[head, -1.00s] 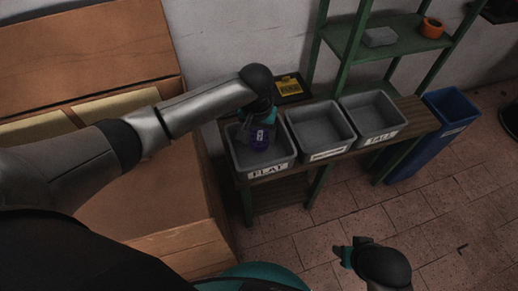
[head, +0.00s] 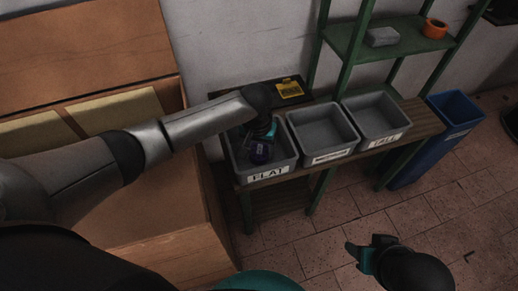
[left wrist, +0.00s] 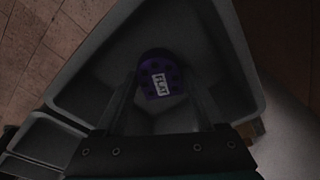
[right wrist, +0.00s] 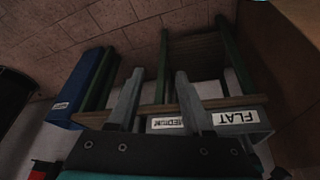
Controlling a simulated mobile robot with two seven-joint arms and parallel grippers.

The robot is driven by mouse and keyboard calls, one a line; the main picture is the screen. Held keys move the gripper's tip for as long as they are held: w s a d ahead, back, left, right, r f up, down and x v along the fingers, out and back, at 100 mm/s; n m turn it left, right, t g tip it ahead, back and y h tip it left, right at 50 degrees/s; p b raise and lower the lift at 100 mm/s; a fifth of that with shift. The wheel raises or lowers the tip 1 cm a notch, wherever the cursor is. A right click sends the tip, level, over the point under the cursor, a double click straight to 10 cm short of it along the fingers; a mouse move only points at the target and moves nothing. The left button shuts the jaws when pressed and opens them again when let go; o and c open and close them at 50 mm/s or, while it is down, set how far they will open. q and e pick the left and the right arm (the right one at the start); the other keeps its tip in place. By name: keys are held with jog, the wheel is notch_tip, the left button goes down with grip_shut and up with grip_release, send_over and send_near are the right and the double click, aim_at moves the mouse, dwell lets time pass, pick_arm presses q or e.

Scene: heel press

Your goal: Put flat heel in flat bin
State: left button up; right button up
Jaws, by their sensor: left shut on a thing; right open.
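The flat heel (head: 261,152) is a small dark purple piece. In the left wrist view the heel (left wrist: 160,76) shows a white label reading FLAT. My left gripper (head: 263,141) is shut on the heel and holds it low inside the grey bin labelled FLAT (head: 268,175). In the left wrist view the bin's walls (left wrist: 236,60) surround the heel; I cannot tell whether the heel touches the bin's floor. My right gripper (head: 359,253) is open and empty over the tiled floor, away from the bins.
The middle bin (head: 332,155) and the bin labelled TALL (head: 388,138) stand in a row to the right on the wooden bench. A blue bin (head: 440,150) stands on the floor beyond. A green shelf rack (head: 350,65) rises behind. A wooden cabinet (head: 190,235) is at left.

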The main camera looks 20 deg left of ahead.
aim_at(258, 156)
pick_arm(q)
jog(key=o, duration=1.4)
jog(key=shift+f, duration=0.1)
jog(key=shift+r, duration=0.5)
jog(key=shift+s+r+p, duration=0.25)
jog(key=shift+r+p, duration=0.85)
jog(key=shift+r, duration=0.75)
jog(key=shift+s+r+p, duration=0.25)
jog(key=shift+r+p, duration=0.9)
jog(key=shift+r, duration=0.7)
jog(key=shift+s+r+p, duration=0.25)
jog(key=shift+r+p, duration=0.85)
jog(key=shift+r, duration=0.75)
pick_arm(e)
jog(key=s+f+g, duration=0.2)
jog(key=s+f, duration=0.2)
jog(key=f, duration=0.9)
jog(key=shift+d+f, duration=0.25)
jog(key=shift+d, duration=0.2)
